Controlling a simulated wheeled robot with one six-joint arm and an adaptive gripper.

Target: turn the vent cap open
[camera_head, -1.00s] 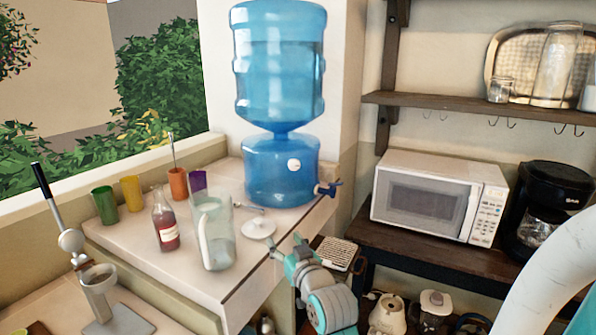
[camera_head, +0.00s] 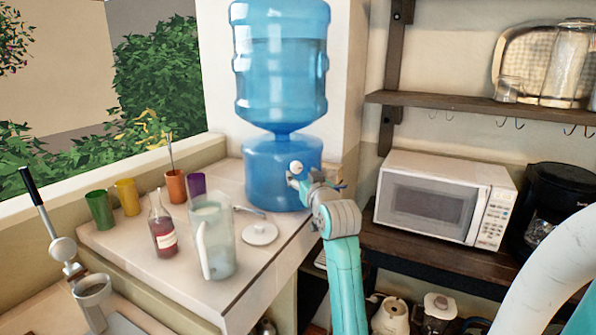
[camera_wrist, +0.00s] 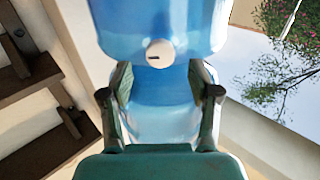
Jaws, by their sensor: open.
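The vent cap (camera_head: 296,167) is a small white round knob on the front of the blue water dispenser (camera_head: 262,180). In the wrist view the cap (camera_wrist: 161,53) faces me, with a short dark slot lying nearly level across its face. My gripper (camera_head: 300,181) is at the dispenser's front, just below the cap in the head view. In the wrist view its two fingers (camera_wrist: 159,93) are spread wide with nothing between them, and the cap shows beyond the tips, midway between them. The exact gap to the cap cannot be told. My gripper mostly hides the dispenser's tap.
A clear pitcher (camera_head: 219,246), a white lid (camera_head: 260,233), a red bottle (camera_head: 162,232) and several coloured cups stand on the counter (camera_head: 190,290) left of my arm. A white microwave (camera_head: 436,200) stands to the right, under a wooden shelf (camera_head: 450,104).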

